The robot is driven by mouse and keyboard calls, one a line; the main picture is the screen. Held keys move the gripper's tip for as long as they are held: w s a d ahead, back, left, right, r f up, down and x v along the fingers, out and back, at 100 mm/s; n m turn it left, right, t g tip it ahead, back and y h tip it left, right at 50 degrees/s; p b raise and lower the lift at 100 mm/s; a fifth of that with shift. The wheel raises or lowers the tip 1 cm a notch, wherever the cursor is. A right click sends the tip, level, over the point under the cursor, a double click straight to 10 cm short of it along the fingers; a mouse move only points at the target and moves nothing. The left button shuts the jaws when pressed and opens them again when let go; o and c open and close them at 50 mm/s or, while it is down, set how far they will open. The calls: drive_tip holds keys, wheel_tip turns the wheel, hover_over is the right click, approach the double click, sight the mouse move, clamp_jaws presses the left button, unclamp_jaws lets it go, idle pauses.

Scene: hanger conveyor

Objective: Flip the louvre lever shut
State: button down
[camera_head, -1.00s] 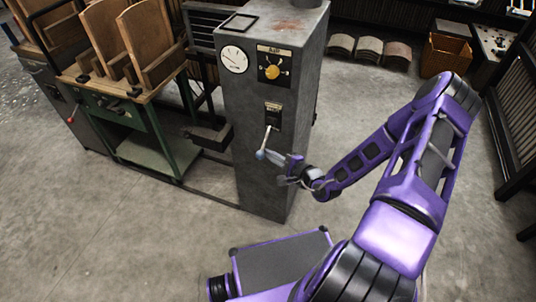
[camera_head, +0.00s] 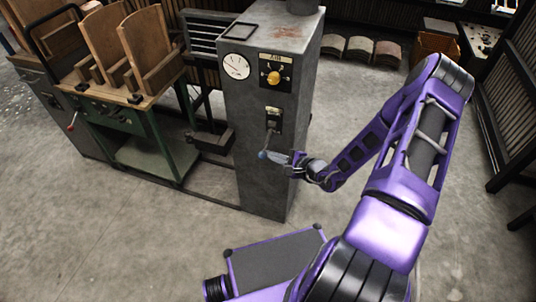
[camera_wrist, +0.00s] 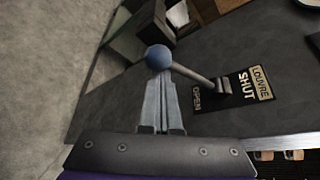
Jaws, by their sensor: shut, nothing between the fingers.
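The louvre lever (camera_head: 268,140) is a thin rod with a blue ball on its end, on the front of a grey metal cabinet (camera_head: 257,185). It points downward in the head view. In the wrist view the blue ball (camera_wrist: 158,57) is on the OPEN side of the label plate (camera_wrist: 241,89), which reads LOUVRE, SHUT, OPEN. My gripper (camera_head: 277,157) is at the ball from the right in the head view. In the wrist view the fingers of my gripper (camera_wrist: 160,82) are shut and empty, tips right at the ball. I cannot tell whether they touch it.
Above the lever are a white dial (camera_head: 236,66) and a yellow knob (camera_head: 273,78). A slatted louvre (camera_head: 203,38) and a green-framed bench (camera_head: 150,150) with wooden pieces stand at left.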

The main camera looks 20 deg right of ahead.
wheel_tip(320, 180, up, 8)
drive_tip(key=m+g+p, duration=0.2)
drive_tip(key=p, duration=0.2)
drive_tip(key=shift+m+y, duration=0.4)
drive_tip(key=shift+w, duration=0.1)
idle(0.4)
